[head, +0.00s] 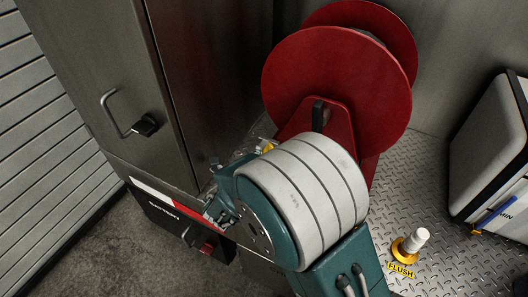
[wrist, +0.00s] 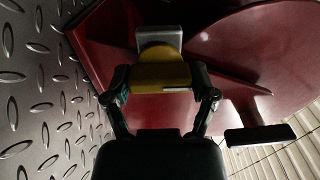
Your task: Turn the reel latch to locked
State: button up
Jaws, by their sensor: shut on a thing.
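The red reel (head: 335,95) stands on the metal deck, and its red plate also fills the top of the wrist view (wrist: 260,60). The reel latch shows in the wrist view as a yellow grip (wrist: 160,76) with a light grey block beyond it, against the red plate. My gripper (wrist: 163,92) is shut on the yellow grip, one finger on each side of it. In the head view my arm hides most of the gripper, and only a small yellow bit of the latch (head: 268,148) shows. Locked or not, I cannot tell.
A grey cabinet (head: 105,75) with a bar handle stands at the left. A yellow-based valve with a white top (head: 411,243) stands on the deck by a FLUSH label. A white case (head: 490,150) is at the right. A black handle (wrist: 258,135) is right of my gripper.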

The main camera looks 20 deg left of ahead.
jog(key=shift+a, duration=0.15)
jog(key=o, duration=0.9)
jog(key=shift+f, duration=0.1)
jog(key=shift+c, duration=0.2)
jog(key=shift+o, duration=0.8)
jog(key=shift+a, duration=0.25)
jog(key=shift+d, duration=0.2)
jog(key=shift+s, duration=0.1)
jog(key=s, duration=0.3)
jog(key=s+a, duration=0.1)
jog(key=s, duration=0.6)
jog(key=shift+s+a+f, duration=0.1)
jog(key=shift+s+a, duration=0.05)
jog(key=shift+s, duration=0.75)
